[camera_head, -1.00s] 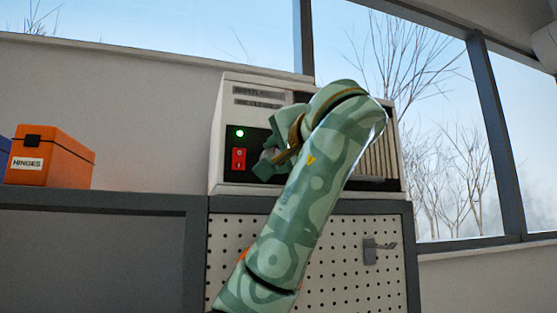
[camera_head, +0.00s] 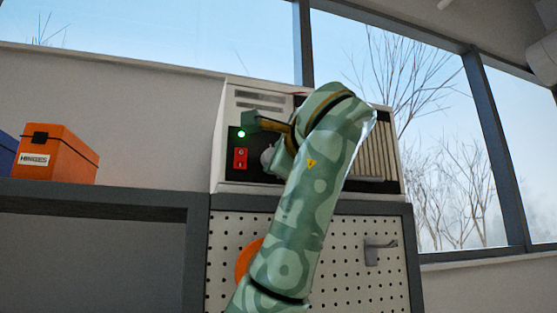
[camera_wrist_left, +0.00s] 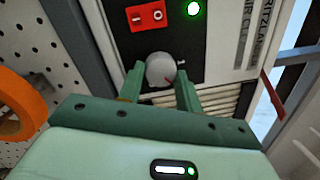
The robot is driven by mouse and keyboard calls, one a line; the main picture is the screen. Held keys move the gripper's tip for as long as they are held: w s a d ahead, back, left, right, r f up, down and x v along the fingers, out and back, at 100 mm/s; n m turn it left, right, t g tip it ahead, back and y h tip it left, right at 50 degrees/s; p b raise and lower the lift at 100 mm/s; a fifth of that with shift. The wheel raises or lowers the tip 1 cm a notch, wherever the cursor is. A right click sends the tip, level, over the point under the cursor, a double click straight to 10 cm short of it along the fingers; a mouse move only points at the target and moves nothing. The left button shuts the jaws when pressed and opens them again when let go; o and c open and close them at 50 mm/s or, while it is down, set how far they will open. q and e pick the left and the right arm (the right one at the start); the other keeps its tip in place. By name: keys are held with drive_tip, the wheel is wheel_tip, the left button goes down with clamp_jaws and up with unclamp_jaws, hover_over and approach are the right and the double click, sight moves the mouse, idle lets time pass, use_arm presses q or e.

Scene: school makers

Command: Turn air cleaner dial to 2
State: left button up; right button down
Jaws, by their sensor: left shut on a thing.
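The air cleaner (camera_head: 228,165) is a pale box with a black control panel on its front, standing on the bench. The dial also shows in the head view (camera_head: 267,158), partly hidden by my arm. My left gripper (camera_wrist_left: 160,82) is shut on the dial, one green finger on each side. A small white marking sits beside the dial, too small to read. My right gripper is not in view.
A red switch (camera_head: 240,158) and a lit green lamp (camera_head: 241,134) are left of the dial. An orange box labelled HINGES (camera_head: 62,155) stands on the bench at left. An orange roll (camera_wrist_left: 22,105) hangs by the pegboard (camera_head: 350,225) below.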

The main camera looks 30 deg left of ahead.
use_arm(q)
drive_tip(key=shift+f+m, duration=0.1)
drive_tip(key=shift+m, duration=0.4)
drive_tip(key=o, duration=1)
drive_tip(key=shift+w, duration=0.1)
drive_tip(key=b+v, duration=0.3)
drive_tip(key=v, duration=1.3)
drive_tip(key=shift+b, duration=0.4)
